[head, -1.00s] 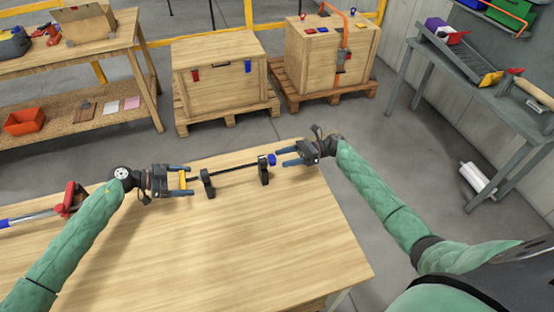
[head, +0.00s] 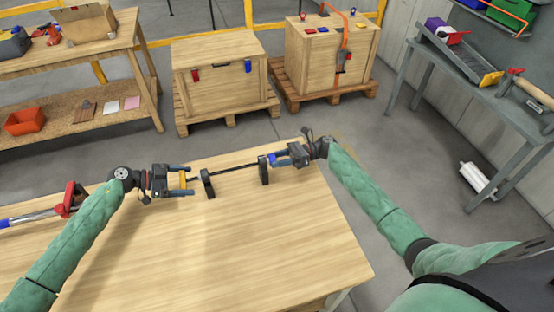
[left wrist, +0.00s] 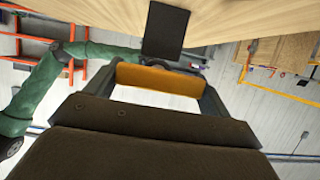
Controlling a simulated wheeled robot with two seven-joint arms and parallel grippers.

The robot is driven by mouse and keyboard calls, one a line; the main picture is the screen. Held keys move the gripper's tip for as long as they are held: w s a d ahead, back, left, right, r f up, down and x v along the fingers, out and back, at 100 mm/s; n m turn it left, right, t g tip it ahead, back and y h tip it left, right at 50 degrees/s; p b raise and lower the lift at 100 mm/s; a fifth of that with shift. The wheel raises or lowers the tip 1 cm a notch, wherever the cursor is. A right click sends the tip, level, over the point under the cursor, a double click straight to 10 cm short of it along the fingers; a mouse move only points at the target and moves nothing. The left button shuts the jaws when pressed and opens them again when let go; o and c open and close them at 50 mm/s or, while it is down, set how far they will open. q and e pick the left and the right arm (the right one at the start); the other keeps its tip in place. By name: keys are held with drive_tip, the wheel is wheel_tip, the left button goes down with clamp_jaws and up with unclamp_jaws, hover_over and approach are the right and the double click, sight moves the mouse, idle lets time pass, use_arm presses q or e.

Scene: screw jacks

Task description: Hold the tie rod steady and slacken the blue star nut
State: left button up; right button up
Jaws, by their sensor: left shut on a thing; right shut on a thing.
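The dark tie rod (head: 235,168) lies across two black supports on the table, a left one (head: 208,184) and a right one (head: 264,171). A yellow piece (head: 183,180) is at its left end, and it also shows as an orange-yellow bar in the left wrist view (left wrist: 158,80). My left gripper (head: 189,181) is shut on this yellow end. The blue star nut (head: 271,159) is at the right end, just outside the right support. My right gripper (head: 277,160) is shut on the nut and partly hides it.
The wooden table (head: 200,250) is clear in front of the rod. A red clamp-like tool (head: 70,198) with a blue and grey bar lies at its left edge. Wooden crates (head: 218,80) on pallets stand behind. A grey bench (head: 480,95) is at the right.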

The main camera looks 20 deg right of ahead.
drive_tip(key=shift+n, duration=0.3)
drive_tip(key=n, duration=0.3)
drive_tip(key=shift+w+n, duration=0.1)
drive_tip(key=shift+n, duration=0.2)
drive_tip(key=n, duration=0.3)
drive_tip(key=shift+n, duration=0.3)
drive_tip(key=n, duration=0.7)
drive_tip(key=shift+w, duration=0.1)
drive_tip(key=n, duration=0.4)
drive_tip(key=shift+r, duration=0.1)
drive_tip(key=n, duration=0.3)
drive_tip(key=shift+n, duration=0.3)
drive_tip(key=n, duration=0.3)
drive_tip(key=shift+n, duration=2.2)
